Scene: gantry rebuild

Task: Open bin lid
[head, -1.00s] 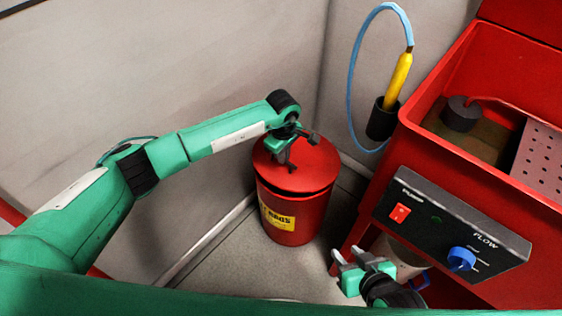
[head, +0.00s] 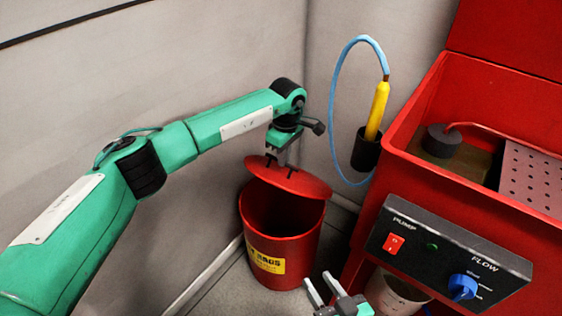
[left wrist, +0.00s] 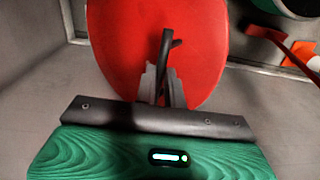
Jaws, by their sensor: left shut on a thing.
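The red bin (head: 282,222) stands on the floor by the wall corner, with a yellow label (head: 266,262) on its front. Its red lid (head: 300,182) is raised and tilted above the rim, and the dark inside of the bin shows below it. My left gripper (head: 280,163) is above the lid, shut on the lid's dark handle (left wrist: 165,62). The lid fills the middle of the left wrist view (left wrist: 200,35). My right gripper (head: 337,300) is low at the bottom edge of the head view, in front of the bin, with its fingers apart and nothing between them.
A red parts washer (head: 480,190) stands at the right, with a control panel (head: 445,255) on its front. A yellow brush (head: 377,110) on a blue hose sits in a black holder (head: 365,152). A pale bucket (head: 395,295) is under the washer. Walls close in behind the bin.

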